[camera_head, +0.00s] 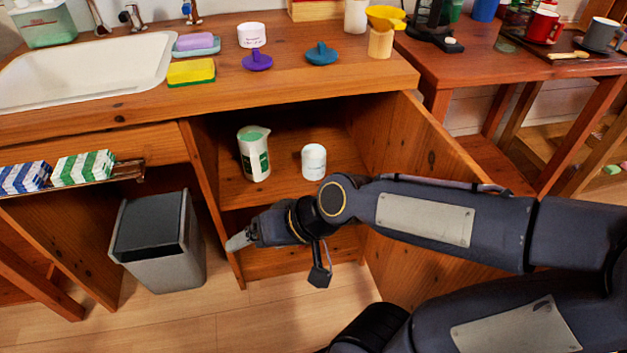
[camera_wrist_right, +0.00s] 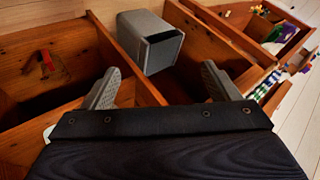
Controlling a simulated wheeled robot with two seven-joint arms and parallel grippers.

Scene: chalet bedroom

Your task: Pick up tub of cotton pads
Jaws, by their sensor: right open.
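A white lidded tub (camera_head: 314,161) stands upright on the inner shelf of the open cabinet under the counter. A white container with a green top (camera_head: 254,153) stands to its left. A small white jar (camera_head: 252,36) is on the counter above. I cannot read the labels, so I cannot tell which holds cotton pads. My right gripper (camera_head: 240,239) is low in front of the cabinet, below and left of the tub and apart from it. In the right wrist view the gripper (camera_wrist_right: 161,72) has its fingers spread with nothing between them. My left gripper is not in view.
The cabinet door (camera_head: 440,160) stands open on the right, close to my right arm. A grey bin (camera_head: 160,245) stands on the floor at left. A drawer with striped packs (camera_head: 84,166) sticks out above it. A sink (camera_head: 85,70) and small items occupy the counter.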

